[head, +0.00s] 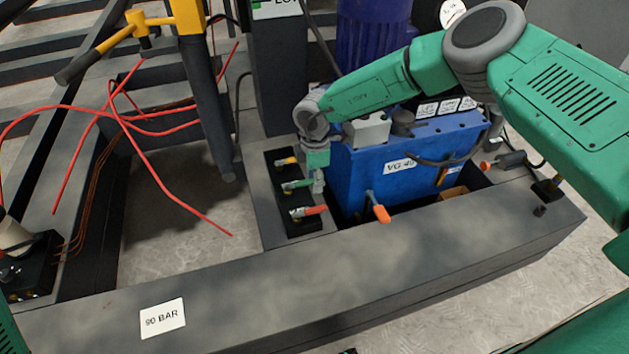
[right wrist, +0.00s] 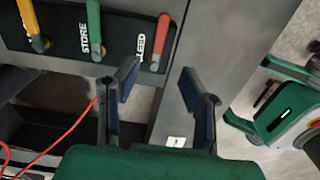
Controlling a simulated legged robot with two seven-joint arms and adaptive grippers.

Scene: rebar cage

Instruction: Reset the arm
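My right arm comes in from the right in the head view. Its gripper (head: 318,180) points down over a black valve block with yellow (head: 286,161), green (head: 296,184) and red (head: 308,211) levers. In the right wrist view the gripper's two fingers (right wrist: 160,85) are spread apart with nothing between them. There the yellow (right wrist: 32,22), green (right wrist: 94,28) and red (right wrist: 160,42) levers lie beyond the fingertips, apparently not touched. My left gripper is not seen; only a sliver of green shows at the head view's lower left edge.
A blue tank (head: 400,175) with an orange-handled valve (head: 379,211) stands beside the gripper. A grey beam with a "90 BAR" label (head: 162,319) runs along the front. Red cables (head: 150,150) and a yellow-and-black post (head: 200,80) are at left.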

